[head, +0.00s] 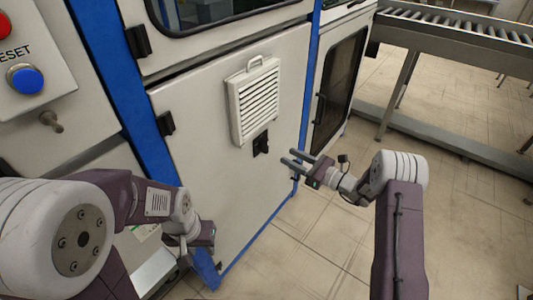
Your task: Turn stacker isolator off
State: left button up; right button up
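No label reading stacker isolator is legible. A small black handle or switch (261,143) sits on the pale cabinet door (205,160), just below a white louvred vent; its on or off position is too small to tell. My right gripper (287,156) is to the right of this black part, with its two fingers pointing left towards the door. The fingers are apart with nothing between them, and appear clear of the black part. My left gripper (196,240) is low in front of the cabinet, partly hidden by its own wrist; its fingers cannot be made out.
The louvred vent (254,98) protrudes from the door. A control panel (35,55) at upper left has a blue reset button (25,78) and a red button (3,25). A grey knob (51,121) is below it. A roller conveyor (460,30) stands at upper right. Tiled floor at right is open.

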aim_at(268, 146)
jog(key=x, duration=0.2)
jog(key=b+x, duration=0.1)
jog(key=x, duration=0.2)
jog(key=b+x, duration=0.1)
jog(key=x, duration=0.2)
jog(key=shift+w+f, duration=0.15)
jog(key=shift+f, duration=0.15)
jog(key=shift+w+a+r, duration=0.1)
jog(key=shift+w+a, duration=0.25)
jog(key=shift+a, duration=0.1)
grip_shut()
